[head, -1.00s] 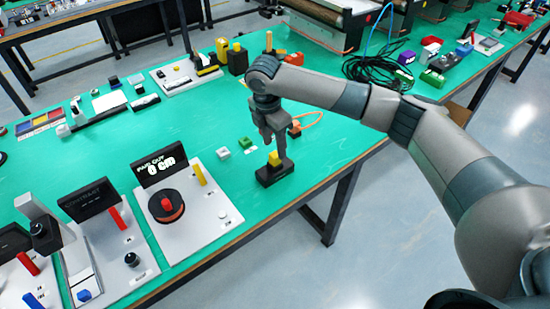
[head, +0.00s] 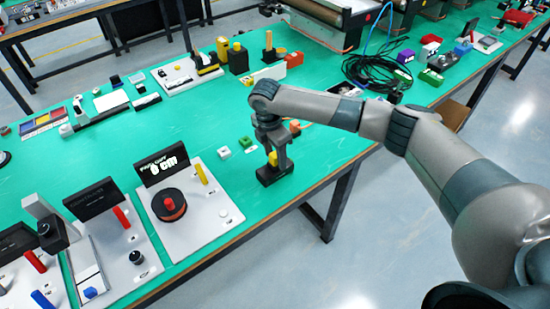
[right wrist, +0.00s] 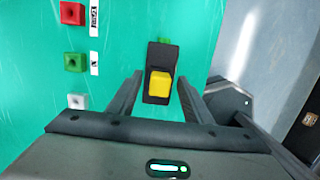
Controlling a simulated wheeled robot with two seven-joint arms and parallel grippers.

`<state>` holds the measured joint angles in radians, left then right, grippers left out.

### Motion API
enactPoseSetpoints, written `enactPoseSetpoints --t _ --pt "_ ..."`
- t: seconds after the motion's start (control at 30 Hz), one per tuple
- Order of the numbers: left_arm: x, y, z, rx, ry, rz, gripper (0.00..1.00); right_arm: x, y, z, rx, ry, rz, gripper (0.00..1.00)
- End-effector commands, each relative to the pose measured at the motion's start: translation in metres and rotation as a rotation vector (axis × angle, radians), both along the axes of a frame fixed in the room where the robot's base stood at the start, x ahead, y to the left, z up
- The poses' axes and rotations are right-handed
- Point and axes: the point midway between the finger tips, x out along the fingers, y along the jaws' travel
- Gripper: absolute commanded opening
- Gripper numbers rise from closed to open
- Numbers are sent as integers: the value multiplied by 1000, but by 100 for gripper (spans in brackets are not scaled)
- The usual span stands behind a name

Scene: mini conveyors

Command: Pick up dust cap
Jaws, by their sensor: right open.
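A yellow cap (right wrist: 160,82), which I take as the dust cap, sits on a small black base (right wrist: 155,58) near the table's front edge. In the head view the yellow cap (head: 273,159) shows between the fingers and the black base (head: 275,176) stands just below them. My right gripper (head: 274,155) is open and points down over the cap. In the right wrist view its two fingers (right wrist: 160,84) stand on either side of the cap with visible gaps. Whether the fingertips reach the base is unclear. My left gripper is not in view.
Small red (right wrist: 72,13), green (right wrist: 75,62) and white (right wrist: 77,101) blocks stand left of the base. A white panel with a red-centred black dial (head: 168,205) lies to the left in the head view. Coiled black cable (head: 370,72) lies farther back.

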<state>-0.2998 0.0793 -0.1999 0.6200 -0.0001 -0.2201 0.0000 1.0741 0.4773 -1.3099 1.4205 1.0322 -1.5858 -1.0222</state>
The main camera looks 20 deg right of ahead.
Motion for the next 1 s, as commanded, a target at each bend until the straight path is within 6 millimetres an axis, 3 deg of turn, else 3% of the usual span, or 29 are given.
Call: enactPoseSetpoints --t 0.1,0.13,0.3,0.73,1.0 --pt "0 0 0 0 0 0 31 0 0 0 0 0 0 45" --pt "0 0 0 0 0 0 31 0 0 0 0 0 0 41" --pt "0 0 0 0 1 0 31 0 0 0 0 0 0 1" --pt "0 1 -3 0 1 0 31 0 0 5 1 -1 0 1" --pt "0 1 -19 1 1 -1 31 1 0 35 1 -4 -1 1"
